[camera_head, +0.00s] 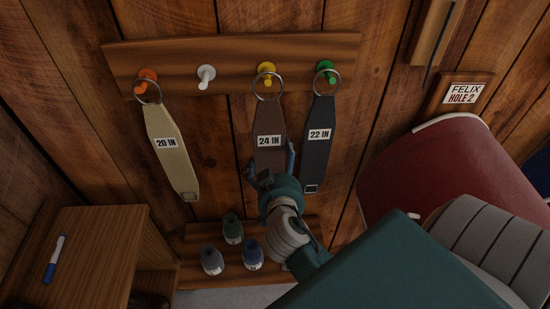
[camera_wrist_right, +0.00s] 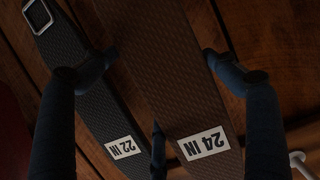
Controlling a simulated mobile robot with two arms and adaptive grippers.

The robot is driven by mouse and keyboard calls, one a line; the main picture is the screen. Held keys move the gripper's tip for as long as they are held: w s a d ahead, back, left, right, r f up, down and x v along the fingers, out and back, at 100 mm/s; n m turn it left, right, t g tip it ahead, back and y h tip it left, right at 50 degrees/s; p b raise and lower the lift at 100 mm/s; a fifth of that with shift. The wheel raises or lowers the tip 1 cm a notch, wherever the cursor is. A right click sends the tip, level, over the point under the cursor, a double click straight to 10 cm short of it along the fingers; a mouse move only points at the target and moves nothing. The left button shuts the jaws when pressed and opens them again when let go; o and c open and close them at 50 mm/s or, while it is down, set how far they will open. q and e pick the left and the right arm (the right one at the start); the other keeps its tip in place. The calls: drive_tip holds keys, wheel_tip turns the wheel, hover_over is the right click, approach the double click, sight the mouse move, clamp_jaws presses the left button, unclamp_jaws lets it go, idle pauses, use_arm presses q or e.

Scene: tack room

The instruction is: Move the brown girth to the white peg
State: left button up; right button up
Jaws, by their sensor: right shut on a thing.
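The brown girth (camera_head: 268,115), labelled 24 IN, hangs by its metal ring from the yellow peg (camera_head: 267,69). It also fills the middle of the right wrist view (camera_wrist_right: 180,95). My right gripper (camera_head: 270,162) is shut on its strap, just below the label, with a finger at each side. The white peg (camera_head: 206,73) is bare, one place left of the yellow peg. A white peg end also shows in the right wrist view (camera_wrist_right: 299,160). My left gripper is out of view.
A tan girth (camera_head: 170,145) hangs from the orange peg, and a black girth (camera_head: 318,120) from the green peg, close beside the brown one. Several small bottles (camera_head: 233,229) stand on a low shelf.

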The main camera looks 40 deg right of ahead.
drive_tip(key=s+a+b, duration=0.2)
drive_tip(key=s+a, duration=0.1)
drive_tip(key=s, duration=0.3)
drive_tip(key=shift+a, duration=0.35)
idle(0.4)
drive_tip(key=shift+w+r, duration=0.1)
idle(0.9)
